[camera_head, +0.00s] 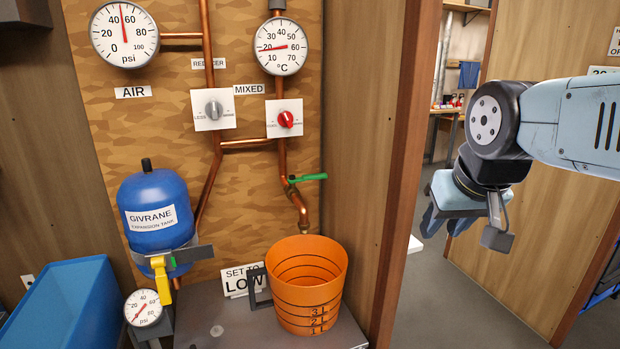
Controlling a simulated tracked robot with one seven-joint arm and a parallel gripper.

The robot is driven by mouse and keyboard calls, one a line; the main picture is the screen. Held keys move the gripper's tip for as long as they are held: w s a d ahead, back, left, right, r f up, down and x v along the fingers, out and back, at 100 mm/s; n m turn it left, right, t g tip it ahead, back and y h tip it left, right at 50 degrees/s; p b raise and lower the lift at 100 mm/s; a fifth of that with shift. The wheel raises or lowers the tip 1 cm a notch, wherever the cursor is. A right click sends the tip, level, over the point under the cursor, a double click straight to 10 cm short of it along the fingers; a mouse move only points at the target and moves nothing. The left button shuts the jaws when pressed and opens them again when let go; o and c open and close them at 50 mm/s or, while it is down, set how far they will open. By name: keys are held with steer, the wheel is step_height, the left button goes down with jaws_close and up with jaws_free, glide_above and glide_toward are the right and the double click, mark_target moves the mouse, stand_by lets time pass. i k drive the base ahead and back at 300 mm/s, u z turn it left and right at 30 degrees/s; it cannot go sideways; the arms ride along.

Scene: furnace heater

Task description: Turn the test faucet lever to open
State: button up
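The test faucet lever (307,177) is a green handle on the copper pipe above the orange bucket. It points to the right, roughly level, across the pipe. The copper spout (301,212) curves down from it toward the bucket. My gripper (447,223) hangs from the arm on the right, in front of the doorway, with its fingers pointing down. It is well to the right of the lever and apart from it.
The orange bucket (308,283) stands on a grey bench (216,331) under the spout. A blue expansion tank (157,207) with a yellow lever (161,280) is to the left. Red (286,119) and grey (213,109) knobs sit above. A wooden door post (404,175) stands between lever and gripper.

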mark_target(292, 180)
steer(key=u, duration=0.1)
steer(key=k, duration=1.4)
steer(key=u, duration=0.9)
steer(key=i, duration=1.5)
